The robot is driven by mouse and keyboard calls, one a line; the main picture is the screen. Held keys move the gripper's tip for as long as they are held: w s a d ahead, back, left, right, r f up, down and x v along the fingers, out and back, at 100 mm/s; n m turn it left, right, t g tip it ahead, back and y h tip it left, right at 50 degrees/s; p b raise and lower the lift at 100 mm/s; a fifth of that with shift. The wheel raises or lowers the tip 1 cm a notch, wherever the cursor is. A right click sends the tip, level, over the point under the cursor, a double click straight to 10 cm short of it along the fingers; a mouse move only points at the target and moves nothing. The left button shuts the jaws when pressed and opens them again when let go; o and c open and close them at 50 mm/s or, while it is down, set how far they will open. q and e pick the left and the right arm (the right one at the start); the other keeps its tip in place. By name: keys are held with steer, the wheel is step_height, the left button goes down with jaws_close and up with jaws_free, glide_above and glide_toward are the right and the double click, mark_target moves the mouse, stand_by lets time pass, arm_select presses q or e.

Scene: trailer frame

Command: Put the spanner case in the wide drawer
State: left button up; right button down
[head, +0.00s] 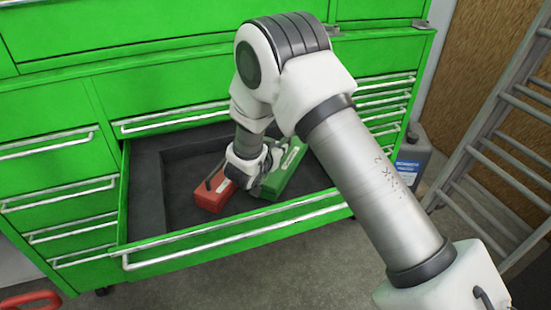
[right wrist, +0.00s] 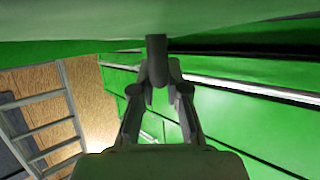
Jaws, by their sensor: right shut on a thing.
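A green case (head: 284,171) with a white label is inside the open wide drawer (head: 240,239), in its right half. My right gripper (head: 250,178) reaches down into the drawer and is shut at the green case's left end. In the right wrist view my fingers (right wrist: 158,98) close on a dark handle, with the case's green surface (right wrist: 80,27) filling the top. I cannot tell whether the case rests on the drawer floor. I cannot read the label to confirm it is the spanner case. My left gripper is not in view.
A red case (head: 208,196) with a dark handle lies in the drawer just left of the green one. The drawer's left part is bare.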

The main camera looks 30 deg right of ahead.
mark_target(271, 188)
steer(key=shift+d+f, duration=0.15)
steer(key=shift+f, duration=1.05)
steer(key=shift+s, duration=0.1)
steer(key=c, duration=1.2)
jaws_free()
steer(key=shift+f, duration=0.15)
steer(key=shift+r, duration=0.25)
steer(key=v, duration=0.7)
steer(key=shift+s+a+r, duration=0.1)
steer(key=shift+s+a, duration=0.1)
steer(key=shift+a, duration=0.2)
steer(key=shift+d, duration=0.15)
